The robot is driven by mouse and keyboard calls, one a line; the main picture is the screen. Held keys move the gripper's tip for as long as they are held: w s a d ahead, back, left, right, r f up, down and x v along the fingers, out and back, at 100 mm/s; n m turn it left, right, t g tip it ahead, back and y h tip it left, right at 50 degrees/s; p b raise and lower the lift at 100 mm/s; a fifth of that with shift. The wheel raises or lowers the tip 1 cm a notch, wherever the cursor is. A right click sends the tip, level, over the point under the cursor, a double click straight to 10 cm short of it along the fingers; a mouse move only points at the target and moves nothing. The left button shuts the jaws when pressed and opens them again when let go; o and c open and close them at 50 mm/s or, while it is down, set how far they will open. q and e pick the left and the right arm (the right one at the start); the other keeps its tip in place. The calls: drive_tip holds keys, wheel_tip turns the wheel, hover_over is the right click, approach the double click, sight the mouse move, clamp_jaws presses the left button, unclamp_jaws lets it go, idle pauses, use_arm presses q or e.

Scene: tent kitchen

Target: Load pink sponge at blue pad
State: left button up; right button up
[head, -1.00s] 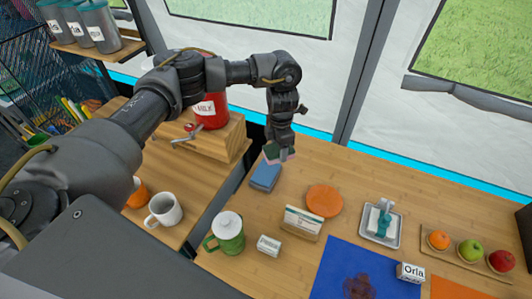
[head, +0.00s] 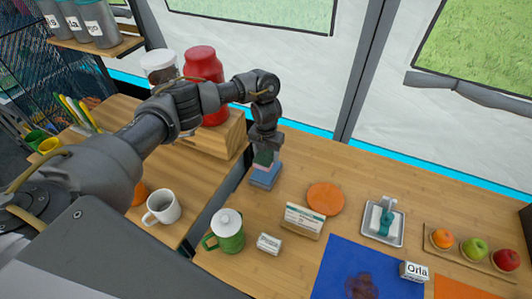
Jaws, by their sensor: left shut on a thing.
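My left gripper (head: 265,151) is shut on a small sponge with a dark green top and a pinkish lower layer (head: 262,166). The gripper points down and hides part of the sponge. The sponge is right above or touching a small blue block (head: 264,180) on the wooden counter; I cannot tell whether they touch. A large flat blue pad (head: 335,262) with a brownish stain lies at the front of the counter, well to the lower right of the gripper. My right gripper is not in view.
An orange disc (head: 325,198), a card holder (head: 302,219), a small white box (head: 268,243) and a green lidded mug (head: 227,231) stand nearby. A tray with a dispenser (head: 383,221) and a fruit board (head: 473,252) are on the right. The counter's back middle is clear.

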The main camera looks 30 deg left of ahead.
sight(266, 161)
use_arm(q)
wheel_tip(266, 161, down, 4)
drive_tip(key=b, duration=0.3)
idle(0.6)
drive_tip(key=shift+f+b, duration=0.5)
drive_tip(key=shift+f, duration=0.1)
idle(0.4)
drive_tip(key=shift+f, duration=0.25)
drive_tip(key=shift+b, duration=0.3)
idle(1.0)
wheel_tip(266, 161, up, 7)
drive_tip(key=p, duration=0.6)
